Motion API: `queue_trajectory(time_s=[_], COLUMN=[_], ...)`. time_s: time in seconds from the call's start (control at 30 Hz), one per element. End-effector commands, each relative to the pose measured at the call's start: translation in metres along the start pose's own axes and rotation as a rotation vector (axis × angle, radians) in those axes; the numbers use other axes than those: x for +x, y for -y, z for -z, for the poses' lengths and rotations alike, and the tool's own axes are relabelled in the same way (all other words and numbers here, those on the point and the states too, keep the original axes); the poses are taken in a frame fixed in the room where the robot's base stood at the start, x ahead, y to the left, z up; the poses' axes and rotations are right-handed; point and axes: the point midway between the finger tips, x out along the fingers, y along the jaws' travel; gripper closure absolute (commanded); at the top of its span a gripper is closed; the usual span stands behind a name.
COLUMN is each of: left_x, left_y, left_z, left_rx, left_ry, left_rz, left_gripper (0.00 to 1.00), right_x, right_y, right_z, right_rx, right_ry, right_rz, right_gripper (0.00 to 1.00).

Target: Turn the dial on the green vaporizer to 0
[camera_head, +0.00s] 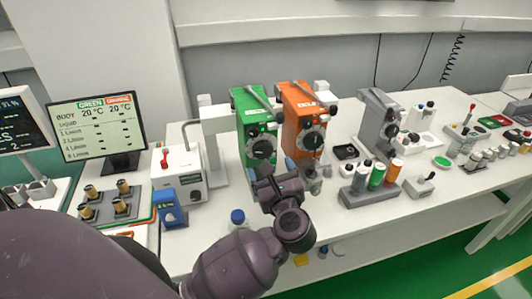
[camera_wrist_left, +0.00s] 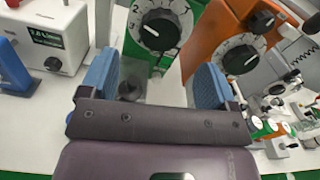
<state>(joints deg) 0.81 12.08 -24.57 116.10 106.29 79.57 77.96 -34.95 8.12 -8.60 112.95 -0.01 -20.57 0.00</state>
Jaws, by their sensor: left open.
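The green vaporizer (camera_head: 243,108) stands on the white table, with a black dial (camera_head: 262,149) on a white numbered face at its lower front. In the left wrist view the dial (camera_wrist_left: 160,30) shows large at top centre; the number it points to is too unclear to read. My left gripper (camera_head: 270,170) is just in front of and below the dial. In the wrist view its blue fingers (camera_wrist_left: 154,82) are spread apart, with the dial beyond them and nothing held. My right gripper does not show.
An orange vaporizer (camera_head: 304,110) stands close on the right, its dial (camera_wrist_left: 240,59) near my right finger. A white box with a red switch (camera_head: 178,176) is on the left. A small bottle (camera_head: 238,217) and a tray of cylinders (camera_head: 371,193) are near the front edge.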

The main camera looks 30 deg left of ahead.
Motion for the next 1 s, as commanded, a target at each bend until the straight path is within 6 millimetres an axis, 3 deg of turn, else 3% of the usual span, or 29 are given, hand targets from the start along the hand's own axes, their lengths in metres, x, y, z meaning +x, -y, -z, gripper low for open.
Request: queue_trajectory(time_s=[0.3, 0.77, 0.8, 1.0], left_x=[0.046, 0.058, 0.058, 0.058], left_y=[0.001, 0.000, 0.000, 0.000], left_z=[-0.001, 0.000, 0.000, 0.000], left_rx=[0.003, 0.001, 0.001, 0.001], left_ry=[0.003, 0.001, 0.000, 0.000], left_rz=[0.002, 0.001, 0.001, 0.001], left_gripper=[0.18, 0.18, 0.19, 0.50], right_x=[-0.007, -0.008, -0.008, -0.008], right_y=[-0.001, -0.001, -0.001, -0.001], right_z=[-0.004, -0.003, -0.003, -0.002], right_rx=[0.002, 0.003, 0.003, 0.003], right_ry=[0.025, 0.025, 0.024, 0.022], right_rz=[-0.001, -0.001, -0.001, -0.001], right_gripper=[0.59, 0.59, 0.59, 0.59])
